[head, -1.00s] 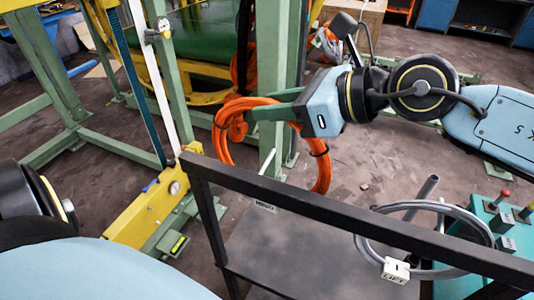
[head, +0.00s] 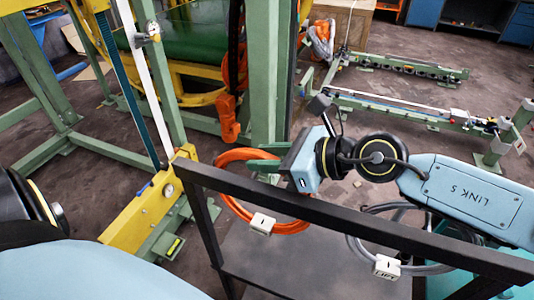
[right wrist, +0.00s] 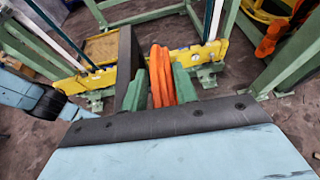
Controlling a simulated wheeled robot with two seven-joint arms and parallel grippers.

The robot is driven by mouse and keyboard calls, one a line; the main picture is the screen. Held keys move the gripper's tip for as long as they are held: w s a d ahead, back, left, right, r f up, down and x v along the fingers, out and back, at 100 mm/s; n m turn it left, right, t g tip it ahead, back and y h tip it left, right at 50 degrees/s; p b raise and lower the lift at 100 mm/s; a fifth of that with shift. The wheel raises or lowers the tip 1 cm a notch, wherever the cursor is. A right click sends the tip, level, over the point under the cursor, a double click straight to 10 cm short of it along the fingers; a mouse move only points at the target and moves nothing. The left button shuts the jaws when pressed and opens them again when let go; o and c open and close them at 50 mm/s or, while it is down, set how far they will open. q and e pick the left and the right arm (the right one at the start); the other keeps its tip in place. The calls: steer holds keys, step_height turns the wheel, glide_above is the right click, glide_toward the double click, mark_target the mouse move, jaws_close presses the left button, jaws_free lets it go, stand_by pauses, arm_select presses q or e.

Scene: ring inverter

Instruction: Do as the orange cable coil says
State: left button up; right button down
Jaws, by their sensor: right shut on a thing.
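My right gripper (head: 262,167) is shut on the coil's far side. In the right wrist view the orange strands (right wrist: 161,76) stand between the green fingers (right wrist: 160,88). My left gripper is out of view; only part of that arm shows at the left.
The black rail (head: 330,227) runs across the front. Green posts (head: 268,75) and a yellow beam (head: 140,212) stand left. An orange hook (head: 229,120) hangs behind.

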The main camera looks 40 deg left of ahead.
stand_by(0.3)
steer(key=shift+f+b, duration=0.1)
steer(key=shift+b, duration=0.2)
steer(key=c, duration=1.1)
jaws_free()
